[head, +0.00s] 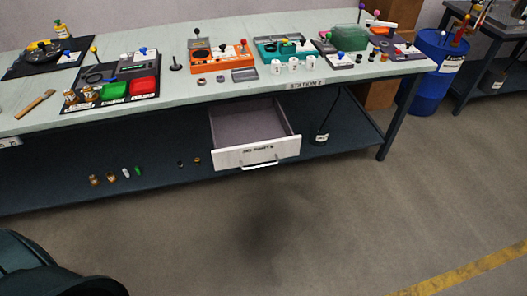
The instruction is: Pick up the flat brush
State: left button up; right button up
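A flat wooden-coloured tool, which looks like the flat brush (35,104), lies on the left part of the light bench top (190,112), near its front edge. It lies at a slant, apart from the tray to its right. It is small in the view, so its bristles are hard to make out. Neither of my grippers shows in the head view. Only dark rounded parts, seemingly my own body, show at the bottom left.
A dark tray (112,104) with green and red bins stands right of the brush. Orange (220,60) and teal stations stand farther right. An open drawer (256,155) juts out below the bench. Small parts lie on the lower shelf. The floor in front is clear.

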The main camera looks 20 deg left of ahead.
aim_at(43, 97)
jog(key=u, duration=2.15)
